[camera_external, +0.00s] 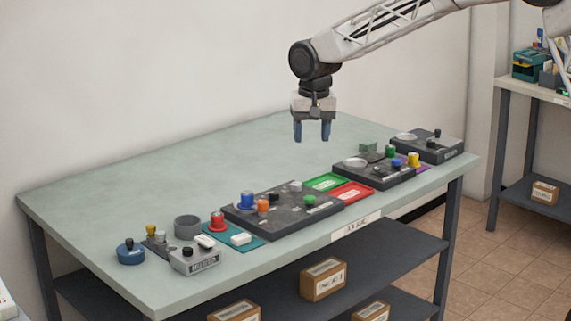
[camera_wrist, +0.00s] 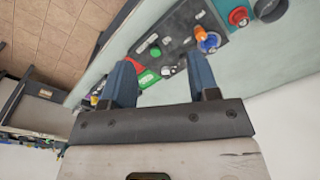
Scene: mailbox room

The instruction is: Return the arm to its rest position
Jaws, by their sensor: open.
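My gripper (camera_external: 312,132) hangs above the pale green table (camera_external: 150,195), pointing down. Its two blue fingers are apart and nothing is between them. In the wrist view my gripper (camera_wrist: 165,85) shows its fingers spread, with the tabletop and a dark board beyond them. My arm reaches in from the upper right of the external view. The gripper is clear of the table and of the things on it.
A dark board (camera_external: 275,215) with coloured knobs stands near the table's front edge. Beside it are a green tray (camera_external: 326,181), a red tray (camera_external: 345,193) and another board (camera_external: 374,172). A blue round piece (camera_external: 130,254) sits at left. The table's back is clear.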

